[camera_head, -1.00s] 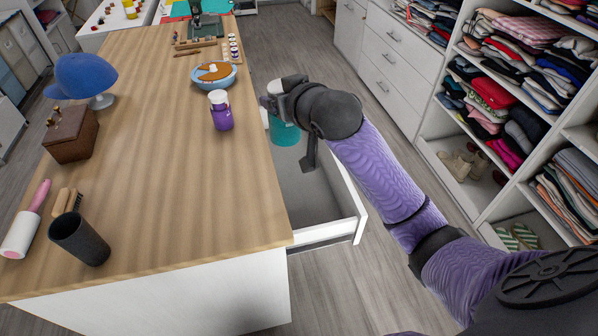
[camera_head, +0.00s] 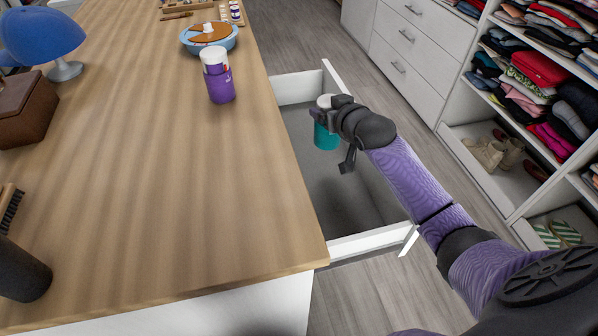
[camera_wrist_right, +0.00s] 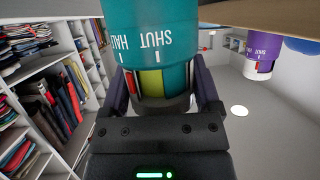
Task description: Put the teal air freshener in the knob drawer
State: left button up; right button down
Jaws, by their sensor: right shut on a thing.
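The teal air freshener (camera_head: 326,136) is a teal can with a white top. My right gripper (camera_head: 330,115) is shut on it and holds it upright over the open drawer (camera_head: 362,242). In the right wrist view the teal can (camera_wrist_right: 150,42) fills the space between the fingers of my right gripper (camera_wrist_right: 155,95). The drawer is pulled out from the side of the wooden-topped counter, and its grey inside looks empty. The drawer's knob cannot be made out. My left gripper is not in view.
A purple can with a white top (camera_head: 220,80) stands on the counter (camera_head: 190,190) near the drawer side. A blue bowl (camera_head: 208,42), a blue cap (camera_head: 40,35) and a brown box (camera_head: 25,110) are also on it. Clothes shelves (camera_head: 530,110) stand at the right.

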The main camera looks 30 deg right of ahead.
aim_at(333, 148)
notch_tip(333, 148, down, 10)
jog(key=b, duration=0.5)
jog(key=shift+s+f, duration=0.1)
jog(key=shift+f, duration=0.1)
jog(key=shift+r, duration=0.2)
jog(key=shift+f, duration=0.15)
grip_release()
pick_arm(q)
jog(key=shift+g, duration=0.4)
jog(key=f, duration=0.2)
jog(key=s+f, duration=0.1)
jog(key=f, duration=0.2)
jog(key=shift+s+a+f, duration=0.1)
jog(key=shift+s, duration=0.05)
